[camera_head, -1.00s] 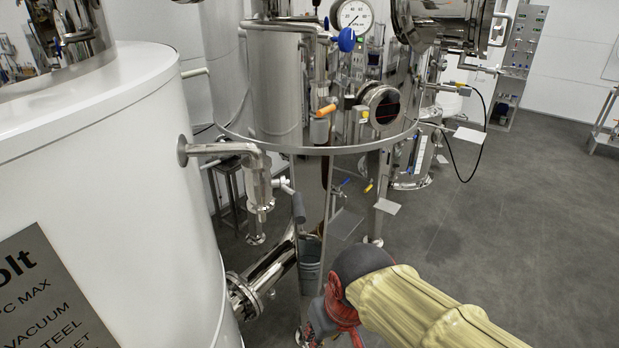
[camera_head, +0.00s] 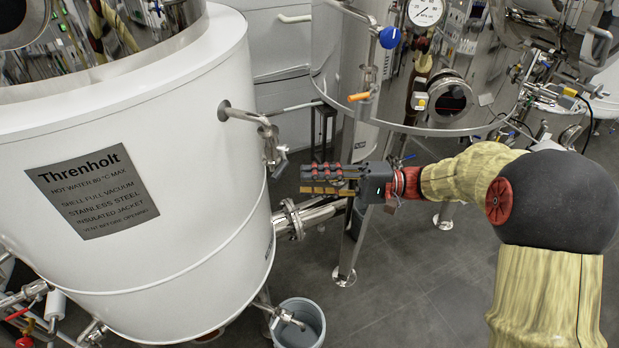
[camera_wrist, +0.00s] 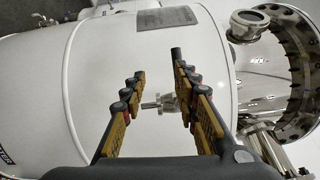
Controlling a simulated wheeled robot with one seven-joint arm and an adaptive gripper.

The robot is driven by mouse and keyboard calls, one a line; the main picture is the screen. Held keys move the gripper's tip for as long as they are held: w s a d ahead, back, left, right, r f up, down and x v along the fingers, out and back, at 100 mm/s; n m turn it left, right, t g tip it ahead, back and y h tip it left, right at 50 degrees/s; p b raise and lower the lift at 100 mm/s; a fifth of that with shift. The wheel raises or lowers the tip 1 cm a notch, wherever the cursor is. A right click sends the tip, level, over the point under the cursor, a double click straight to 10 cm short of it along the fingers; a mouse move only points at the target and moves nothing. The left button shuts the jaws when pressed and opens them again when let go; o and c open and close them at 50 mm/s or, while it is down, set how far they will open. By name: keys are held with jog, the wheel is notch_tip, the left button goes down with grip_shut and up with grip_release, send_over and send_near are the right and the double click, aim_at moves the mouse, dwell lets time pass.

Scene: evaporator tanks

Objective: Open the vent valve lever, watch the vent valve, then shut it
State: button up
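A bent steel pipe (camera_head: 240,114) comes out of the white tank (camera_head: 200,215) and turns down into a small valve (camera_head: 271,148). A grey lever (camera_head: 281,160) hangs at it; I cannot tell for certain that this is the vent valve lever. My gripper (camera_head: 304,179) is right of it and a little lower in the picture, pointing left at the tank, apart from the lever. In the wrist view my gripper (camera_wrist: 157,65) is open and empty, with a steel fitting (camera_wrist: 165,102) seen between its fingers against the white tank.
An orange lever (camera_head: 358,97) and a blue handle (camera_head: 389,38) sit on piping at the steel vessel, above my gripper. A pressure gauge (camera_head: 425,11) is at top. A grey bucket (camera_head: 300,325) stands below. A thick flanged pipe (camera_head: 312,214) runs just under my gripper.

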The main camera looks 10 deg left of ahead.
aim_at(277, 171)
jog(key=shift+n+y, duration=0.4)
jog(key=shift+n, duration=0.4)
jog(key=a+r, duration=0.1)
jog(key=a, duration=0.1)
jog(key=s+a+r+p, duration=0.1)
jog(key=a, duration=0.2)
jog(key=a+r, duration=0.1)
jog(key=a, duration=0.1)
jog(key=shift+s+a+r+p, duration=0.15)
jog(key=shift+s+a+p, duration=0.1)
jog(key=shift+a+p, duration=0.1)
jog(key=shift+d, duration=0.1)
jog(key=c, duration=0.8)
